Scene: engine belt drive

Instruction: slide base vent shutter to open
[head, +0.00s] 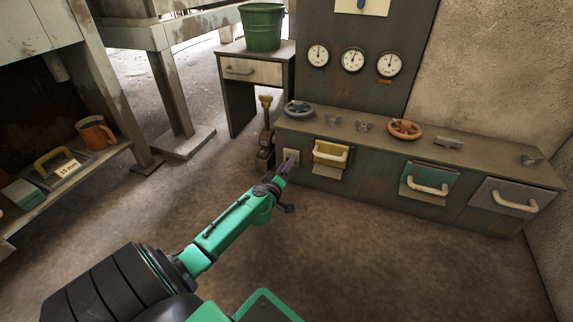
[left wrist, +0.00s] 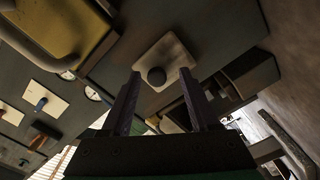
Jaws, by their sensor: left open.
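The vent shutter looks like a small pale square plate (head: 291,154) with a dark round knob, low on the left end of the console front. In the left wrist view the plate (left wrist: 174,50) and its black knob (left wrist: 156,76) show large and tilted. My left gripper (head: 290,161) is in front of the plate and hides part of it. In the left wrist view its two fingers (left wrist: 160,73) are apart, with the knob between their tips in the picture. I cannot tell whether they touch it. My right gripper is not in view.
A yellow drawer (head: 330,152) with a pale handle is just right of the plate. A lever stand (head: 265,135) is close on its left. A blue-grey wheel (head: 298,109) and an orange wheel (head: 404,129) sit on the console top (head: 463,158). The floor in front is clear.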

